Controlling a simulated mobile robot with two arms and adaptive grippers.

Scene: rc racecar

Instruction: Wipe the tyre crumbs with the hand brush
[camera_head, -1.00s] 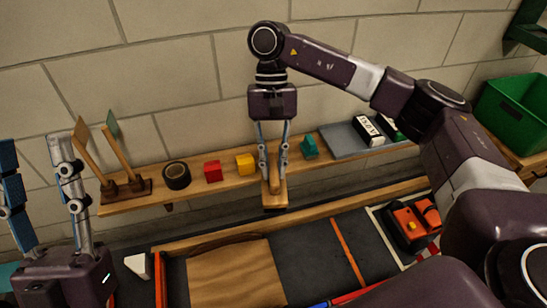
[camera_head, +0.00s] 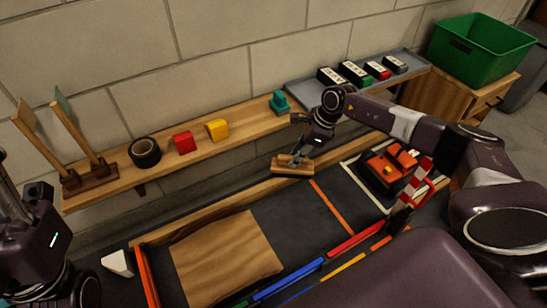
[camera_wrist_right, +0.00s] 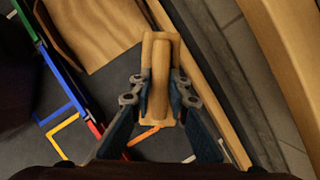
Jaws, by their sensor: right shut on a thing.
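My right gripper (camera_head: 296,157) is shut on the hand brush (camera_head: 292,168), a light wooden block with a raised grip. In the right wrist view the fingers (camera_wrist_right: 160,95) clasp both sides of the brush's grip, and the far end of the brush (camera_wrist_right: 161,42) extends past them. The brush is over the track by its rear wooden border; I cannot tell whether it touches. Its bristles are hidden below. I can make out no tyre crumbs. My left gripper (camera_head: 12,190) is at the left edge, mostly cut off.
A wooden ramp (camera_head: 225,258) lies on the dark track, left of the brush. An orange car (camera_head: 390,168) and a striped barrier (camera_head: 415,185) stand to the right. The wall shelf (camera_head: 120,178) holds blocks, tape and a grey tray (camera_head: 310,93). A green crate (camera_head: 480,50) is far right.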

